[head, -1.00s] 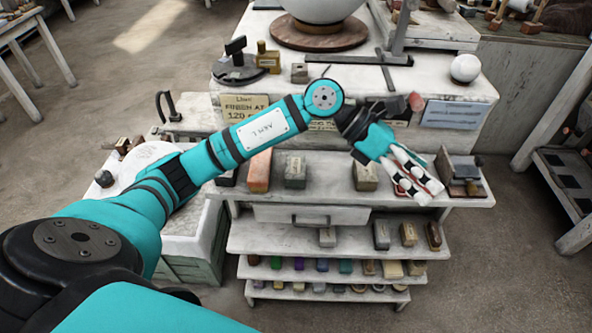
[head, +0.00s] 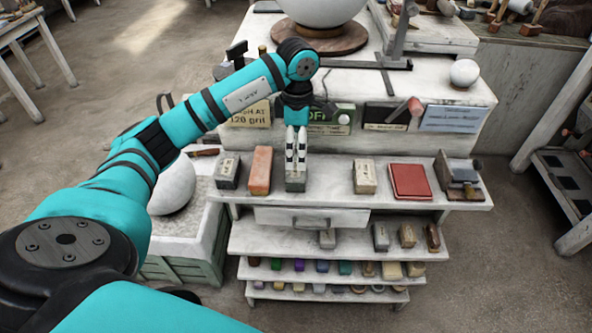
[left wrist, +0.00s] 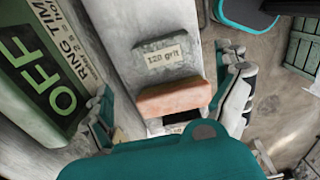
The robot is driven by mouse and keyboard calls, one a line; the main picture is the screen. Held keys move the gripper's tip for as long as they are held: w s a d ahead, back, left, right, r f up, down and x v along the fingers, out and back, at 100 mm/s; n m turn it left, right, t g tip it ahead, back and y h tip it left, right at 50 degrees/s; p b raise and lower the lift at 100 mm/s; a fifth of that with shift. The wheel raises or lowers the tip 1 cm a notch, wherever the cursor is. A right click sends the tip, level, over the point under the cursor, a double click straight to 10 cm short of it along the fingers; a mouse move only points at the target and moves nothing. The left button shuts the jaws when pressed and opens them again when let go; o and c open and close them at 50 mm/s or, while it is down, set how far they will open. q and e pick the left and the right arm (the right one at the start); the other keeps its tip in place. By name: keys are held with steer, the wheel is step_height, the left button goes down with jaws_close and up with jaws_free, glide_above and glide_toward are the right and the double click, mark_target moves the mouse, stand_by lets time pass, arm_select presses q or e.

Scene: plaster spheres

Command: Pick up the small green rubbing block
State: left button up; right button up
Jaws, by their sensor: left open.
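My left gripper (head: 296,160) points down over the top shelf, open, its fingers close to a small grey-green block (head: 295,182). I cannot tell whether they touch it. In the left wrist view the fingers of my left gripper (left wrist: 170,112) are spread wide, and my teal housing hides most of what lies between them. Smaller green blocks lie on a lower shelf, one teal-green (head: 345,267) and one darker green (head: 276,263). I cannot tell which green block is meant. My right gripper is not in view.
Left of the gripper stand an orange block (head: 260,170) and a grey block (head: 228,172), labelled "120 grit" in the left wrist view (left wrist: 160,55). To the right are a tan block (head: 365,176) and a red pad (head: 409,181). Signs (head: 453,118) line the back.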

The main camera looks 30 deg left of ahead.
mark_target(296, 169)
arm_select(q)
step_height(296, 169, down, 4)
steer(key=shift+d+p, duration=0.1)
steer(key=shift+p, duration=0.35)
steer(key=shift+s+f+p, duration=0.1)
steer(key=shift+f+p, duration=0.2)
steer(key=f, duration=0.1)
steer(key=f+p, duration=0.2)
steer(key=shift+s+f, duration=0.25)
steer(key=shift+f, duration=0.1)
steer(key=shift+w+f, duration=0.1)
steer(key=shift+f, duration=0.35)
steer(key=c, duration=1.3)
